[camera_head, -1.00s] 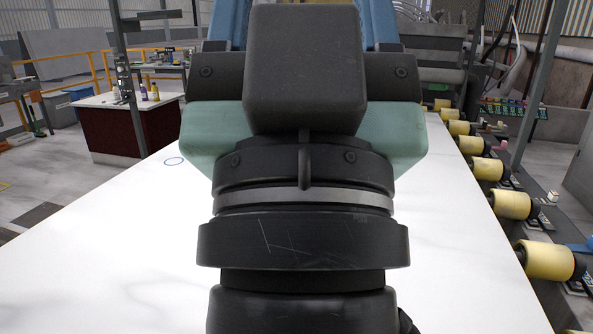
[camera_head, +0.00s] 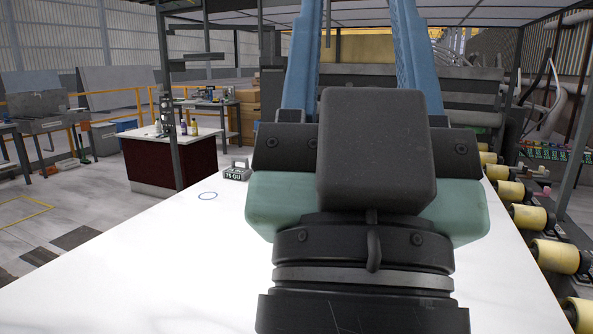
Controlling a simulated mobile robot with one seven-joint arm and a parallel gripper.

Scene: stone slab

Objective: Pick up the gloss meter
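The gloss meter (camera_head: 236,173) is a small grey box with a handle-like top and a "75 GU" marking. It sits on the white stone slab (camera_head: 130,255), left of my gripper and close to its green housing. My gripper (camera_head: 361,22) points away from the camera, with two long blue fingers spread apart and background visible between them. It is open, and nothing shows between the fingers. The fingertips run to the top edge of the picture. My gripper's dark body hides the middle of the slab.
A blue ring mark (camera_head: 207,196) lies on the slab near the meter. Yellow rollers (camera_head: 555,256) line the right side. A dark red cabinet with a white top (camera_head: 150,143) and bottles stands beyond the slab's left edge. The slab's left part is clear.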

